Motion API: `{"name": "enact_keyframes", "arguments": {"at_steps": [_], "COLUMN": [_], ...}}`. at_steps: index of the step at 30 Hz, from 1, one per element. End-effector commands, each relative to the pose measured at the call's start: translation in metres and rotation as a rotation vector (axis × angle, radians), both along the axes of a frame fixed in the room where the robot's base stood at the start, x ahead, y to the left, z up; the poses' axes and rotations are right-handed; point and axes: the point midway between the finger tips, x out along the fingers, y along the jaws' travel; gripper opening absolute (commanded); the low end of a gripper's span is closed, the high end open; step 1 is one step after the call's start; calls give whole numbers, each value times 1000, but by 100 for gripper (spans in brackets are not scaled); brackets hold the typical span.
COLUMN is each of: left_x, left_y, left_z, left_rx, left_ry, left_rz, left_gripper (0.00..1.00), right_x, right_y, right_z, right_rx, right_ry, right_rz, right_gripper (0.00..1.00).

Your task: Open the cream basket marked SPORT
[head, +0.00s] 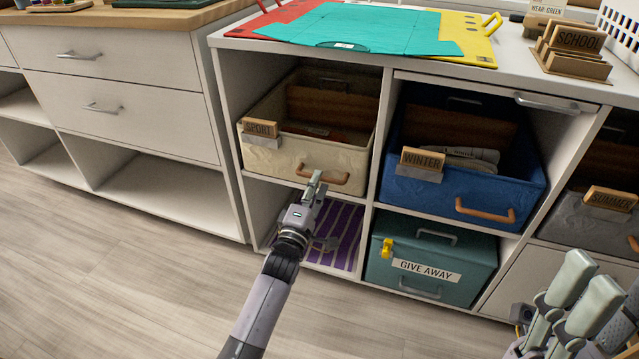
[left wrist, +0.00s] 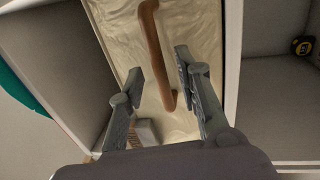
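The cream basket (head: 290,158) stands in the upper left cubby and carries a wooden tag reading SPORT (head: 259,127). A brown handle (head: 323,176) is on its front. My left gripper (head: 316,183) is at the handle in the head view. In the left wrist view the handle (left wrist: 153,55) lies between the two spread fingers of my left gripper (left wrist: 160,75), with gaps on both sides. Whether the fingers reach past the handle is hard to tell. My right gripper (head: 588,285) is at the lower right, its fingers apart, away from the basket.
A blue basket marked WINTER (head: 460,190) stands in the cubby to the right. A teal GIVE AWAY box (head: 430,262) is below it. A purple striped thing (head: 345,236) lies in the cubby under the cream basket. The floor in front is clear.

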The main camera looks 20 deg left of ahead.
Motion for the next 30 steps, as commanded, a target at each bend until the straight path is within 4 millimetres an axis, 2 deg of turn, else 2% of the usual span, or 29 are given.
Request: {"name": "enact_keyframes", "arguments": {"at_steps": [3, 6, 17, 30], "left_x": [15, 22, 26, 26], "left_y": [-1, -1, -1, -1], "left_z": [1, 3, 5, 5], "left_rx": [0, 0, 0, 0], "left_ry": [-1, 0, 1, 1], "left_rz": [0, 0, 0, 0], "left_gripper": [31, 31, 31, 2], "right_x": [0, 0, 0, 1], "right_y": [0, 0, 0, 0], "right_z": [-8, -9, -10, -10], "right_rx": [0, -1, -1, -1], "right_ry": [1, 2, 3, 4], "right_rz": [0, 0, 0, 0], "right_gripper": [40, 40, 40, 40]}}
